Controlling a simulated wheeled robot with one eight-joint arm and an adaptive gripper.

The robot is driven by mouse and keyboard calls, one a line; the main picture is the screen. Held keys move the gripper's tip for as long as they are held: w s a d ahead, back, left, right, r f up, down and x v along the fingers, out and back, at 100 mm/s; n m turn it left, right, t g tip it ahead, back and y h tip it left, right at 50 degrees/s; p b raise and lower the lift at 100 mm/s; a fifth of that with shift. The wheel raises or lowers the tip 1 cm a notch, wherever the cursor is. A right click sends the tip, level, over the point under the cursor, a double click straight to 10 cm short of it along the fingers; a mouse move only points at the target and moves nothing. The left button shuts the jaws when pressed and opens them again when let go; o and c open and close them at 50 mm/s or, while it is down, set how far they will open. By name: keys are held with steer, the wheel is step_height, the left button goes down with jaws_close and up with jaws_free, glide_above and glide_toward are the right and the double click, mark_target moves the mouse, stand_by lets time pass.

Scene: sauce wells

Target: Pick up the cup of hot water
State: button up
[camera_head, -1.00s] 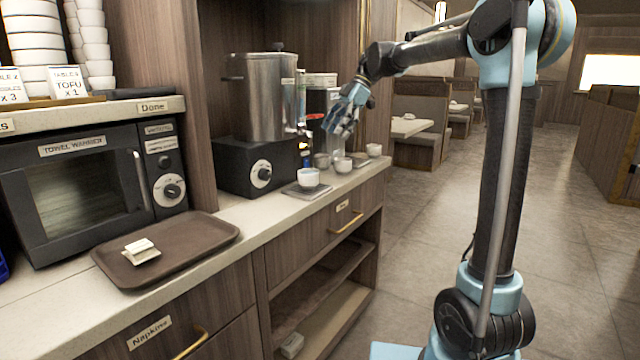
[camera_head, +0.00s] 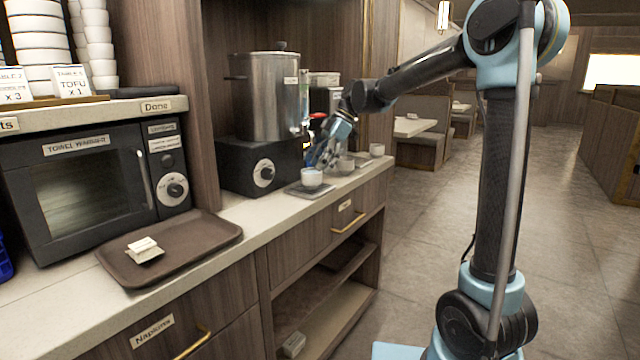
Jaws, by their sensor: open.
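A white cup (camera_head: 311,178) stands upright on a small dark tray (camera_head: 298,190) in front of the metal urn. I cannot tell what is in it. Another white cup (camera_head: 346,166) stands just to its right, and a third white cup (camera_head: 377,150) is farther right on the counter. No cup is marked as the hot water. My gripper (camera_head: 321,161) is open and points down just above and behind the cup on the small tray. It looks empty. Contact between its fingers and a cup cannot be made out.
The metal urn (camera_head: 268,98) on its black base (camera_head: 243,166) stands left of my gripper. A towel warmer (camera_head: 85,195) and a brown tray (camera_head: 205,235) with a small white item (camera_head: 144,250) are farther left. The counter (camera_head: 265,208) is bare between brown tray and cups.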

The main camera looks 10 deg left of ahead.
mark_target(311, 172)
steer(key=x, duration=0.4)
steer(key=shift+s, duration=0.15)
steer(key=shift+r, duration=0.1)
steer(key=c, duration=1.3)
